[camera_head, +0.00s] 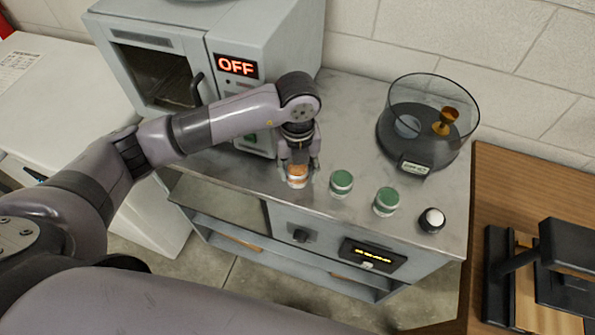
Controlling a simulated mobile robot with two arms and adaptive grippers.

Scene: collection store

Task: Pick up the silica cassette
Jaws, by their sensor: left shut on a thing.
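A small cylindrical container with an orange top and pale body (297,181) stands at the front edge of the grey worktop; I take it as the silica cassette. My left gripper (298,170) points down over it, with its fingers on either side, shut on it. The fingers partly hide its sides. I cannot tell whether it is clear of the worktop. My right gripper is not in view.
Two green-topped jars (341,183) (386,201) and a white-topped black jar (432,220) stand to the right. A clear round chamber (428,120) holds a small golden cup (445,121). A grey oven-like cabinet (215,65) reading OFF stands behind. A wooden table (520,200) is at right.

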